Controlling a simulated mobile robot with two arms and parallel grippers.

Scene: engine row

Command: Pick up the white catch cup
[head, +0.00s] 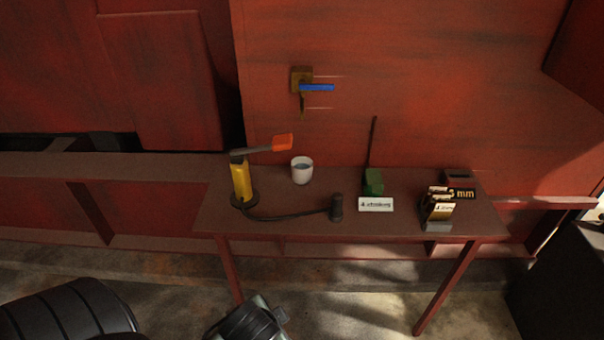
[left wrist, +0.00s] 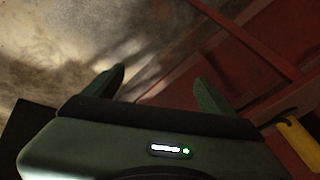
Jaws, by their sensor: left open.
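The white catch cup (head: 302,174) stands upright on the dark red table (head: 285,226) in the head view, near its back edge. Its inside looks greyish blue. It is apart from the things around it and does not show in the left wrist view. My right gripper is not in view.
A yellow hand pump (head: 241,182) with an orange-tipped lever (head: 282,142) and black hose stands left of the cup. A blue-handled valve (head: 316,87) is on the wall above.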

